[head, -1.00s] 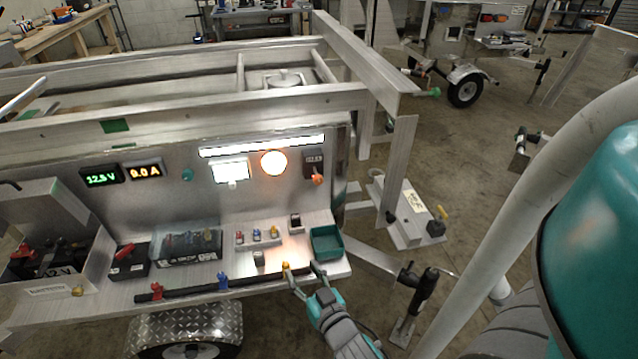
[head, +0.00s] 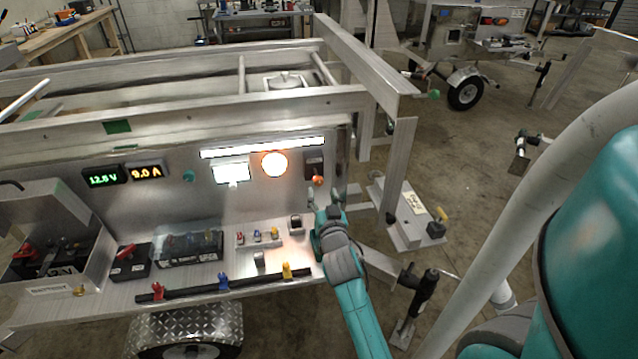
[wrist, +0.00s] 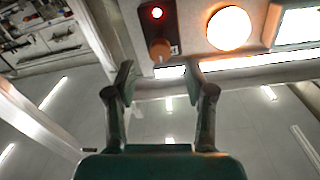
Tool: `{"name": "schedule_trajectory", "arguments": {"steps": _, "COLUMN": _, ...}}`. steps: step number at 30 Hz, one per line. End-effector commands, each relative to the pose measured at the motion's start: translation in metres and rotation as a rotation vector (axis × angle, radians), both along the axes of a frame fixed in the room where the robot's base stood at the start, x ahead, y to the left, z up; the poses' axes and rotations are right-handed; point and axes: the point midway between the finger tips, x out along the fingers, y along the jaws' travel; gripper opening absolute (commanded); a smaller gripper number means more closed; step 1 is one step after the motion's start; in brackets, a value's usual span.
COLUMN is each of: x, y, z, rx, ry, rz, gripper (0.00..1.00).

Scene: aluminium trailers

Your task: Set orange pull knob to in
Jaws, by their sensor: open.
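The orange pull knob (head: 317,180) sits on a small dark plate at the right end of the trailer's upright metal panel. In the wrist view the knob (wrist: 160,48) stands out from its dark plate (wrist: 155,25), beside a lit red light (wrist: 157,13). My gripper (head: 325,203) is just below the knob in the head view. In the wrist view my gripper (wrist: 160,78) is open, with its two fingers apart and the knob beyond the gap between their tips. The fingers do not appear to touch the knob. How far the knob is pulled out is hard to tell.
A round glowing lamp (head: 274,164) and a lit white panel (head: 231,171) are left of the knob. Small coloured switches (head: 257,235) and a clear-covered box (head: 188,245) stand on the shelf below. A metal upright (head: 401,165) rises to the right.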

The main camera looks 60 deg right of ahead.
Motion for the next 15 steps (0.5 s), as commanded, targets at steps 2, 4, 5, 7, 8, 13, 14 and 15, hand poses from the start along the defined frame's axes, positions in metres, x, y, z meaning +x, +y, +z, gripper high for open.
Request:
{"name": "schedule_trajectory", "arguments": {"steps": 2, "x": 0.009, "y": -0.012, "z": 0.001, "rx": -0.001, "ry": -0.001, "rz": -0.001, "gripper": 0.54}}
{"name": "schedule_trajectory", "arguments": {"steps": 4, "x": 0.016, "y": -0.02, "z": 0.001, "rx": -0.001, "ry": -0.001, "rz": 0.0, "gripper": 0.54}}
{"name": "schedule_trajectory", "arguments": {"steps": 5, "x": 0.018, "y": -0.023, "z": 0.001, "rx": -0.002, "ry": -0.001, "rz": 0.0, "gripper": 0.54}}
{"name": "schedule_trajectory", "arguments": {"steps": 7, "x": 0.024, "y": -0.03, "z": 0.0, "rx": -0.001, "ry": -0.001, "rz": 0.0, "gripper": 0.54}}
{"name": "schedule_trajectory", "arguments": {"steps": 8, "x": 0.026, "y": -0.032, "z": 0.001, "rx": -0.001, "ry": 0.0, "rz": 0.0, "gripper": 0.54}}
{"name": "schedule_trajectory", "arguments": {"steps": 13, "x": 0.034, "y": -0.042, "z": 0.0, "rx": -0.002, "ry": 0.0, "rz": 0.001, "gripper": 0.54}}
{"name": "schedule_trajectory", "arguments": {"steps": 14, "x": 0.035, "y": -0.043, "z": 0.0, "rx": -0.001, "ry": -0.001, "rz": 0.001, "gripper": 0.54}}
{"name": "schedule_trajectory", "arguments": {"steps": 15, "x": 0.035, "y": -0.044, "z": 0.0, "rx": -0.001, "ry": 0.001, "rz": 0.001, "gripper": 0.54}}
